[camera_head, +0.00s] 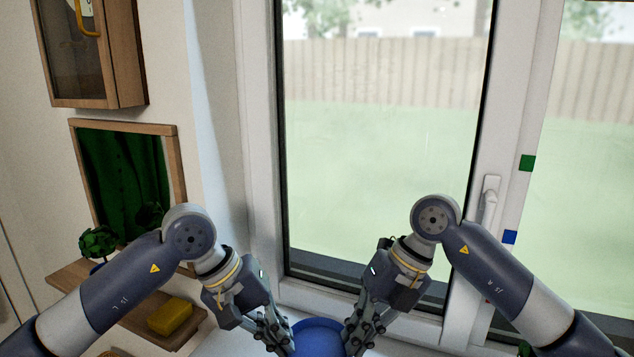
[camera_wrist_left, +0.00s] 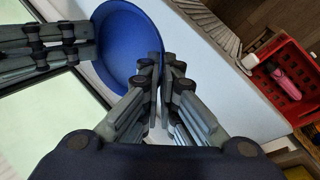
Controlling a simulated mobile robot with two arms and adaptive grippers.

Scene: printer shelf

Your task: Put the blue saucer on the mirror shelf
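The blue saucer (camera_head: 318,337) is at the bottom middle of the head view, between my two grippers and partly cut off by the frame. My left gripper (camera_head: 282,345) is at its left side; in the left wrist view its fingers close on the rim of the saucer (camera_wrist_left: 122,45). My right gripper (camera_head: 352,343) is at the opposite rim, its fingertips overlapping the edge; whether they grip it is unclear. The mirror (camera_head: 125,180) hangs on the left wall with its wooden shelf (camera_head: 85,275) below, partly hidden by my left arm.
A potted plant (camera_head: 98,242) and a yellow block (camera_head: 170,316) stand on the mirror shelf. A wooden cabinet (camera_head: 125,50) hangs above. A window (camera_head: 380,150) fills the middle. The left wrist view shows a red crate (camera_wrist_left: 292,75) with a pink item inside.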

